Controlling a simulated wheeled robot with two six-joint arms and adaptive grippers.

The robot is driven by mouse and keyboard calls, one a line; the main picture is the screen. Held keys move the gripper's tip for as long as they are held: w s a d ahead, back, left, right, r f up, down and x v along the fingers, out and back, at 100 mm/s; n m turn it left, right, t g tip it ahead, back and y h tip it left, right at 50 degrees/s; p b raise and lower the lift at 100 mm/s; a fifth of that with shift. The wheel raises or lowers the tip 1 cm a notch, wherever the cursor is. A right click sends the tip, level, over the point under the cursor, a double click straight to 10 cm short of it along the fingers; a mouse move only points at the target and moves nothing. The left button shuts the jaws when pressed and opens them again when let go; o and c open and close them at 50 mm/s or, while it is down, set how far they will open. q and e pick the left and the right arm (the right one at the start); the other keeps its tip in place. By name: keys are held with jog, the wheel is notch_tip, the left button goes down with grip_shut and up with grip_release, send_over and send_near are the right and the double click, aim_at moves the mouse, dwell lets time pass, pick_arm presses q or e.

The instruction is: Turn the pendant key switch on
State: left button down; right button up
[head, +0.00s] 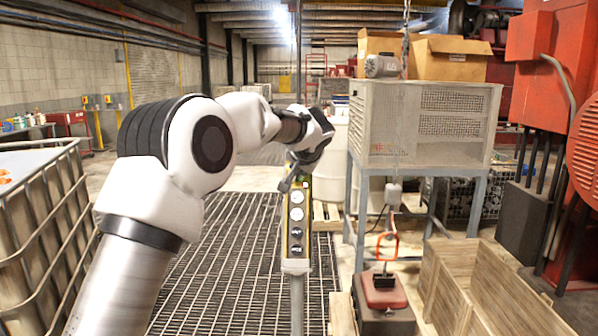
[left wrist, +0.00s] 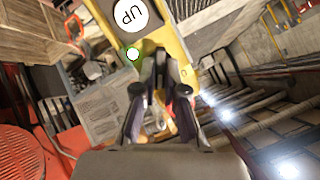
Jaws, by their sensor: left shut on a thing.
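The yellow pendant (head: 296,223) stands upright on a grey post in the head view, with several round buttons down its face. In the left wrist view the pendant (left wrist: 172,28) shows close up, with a white UP button (left wrist: 129,14) and a small lit lamp (left wrist: 133,54). My left gripper (head: 299,182) is at the pendant's upper end. In the left wrist view its fingers (left wrist: 161,62) are closed together at the pendant face, shut on the key switch. The key itself is hidden by the fingers, so its turn angle cannot be told. My right gripper is not in view.
A metal grating floor (head: 220,270) lies around the post. A caged tank (head: 40,240) stands at left.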

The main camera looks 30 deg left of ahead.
pick_arm(q)
jog(key=shift+f, duration=0.2)
jog(key=c, duration=1.4)
grip_release()
jog(key=shift+o, duration=0.8)
jog(key=shift+w+a, duration=0.1)
jog(key=shift+r, duration=0.1)
jog(key=v, duration=1.1)
jog(key=shift+s+d+r, duration=0.2)
jog(key=shift+s+d, duration=0.05)
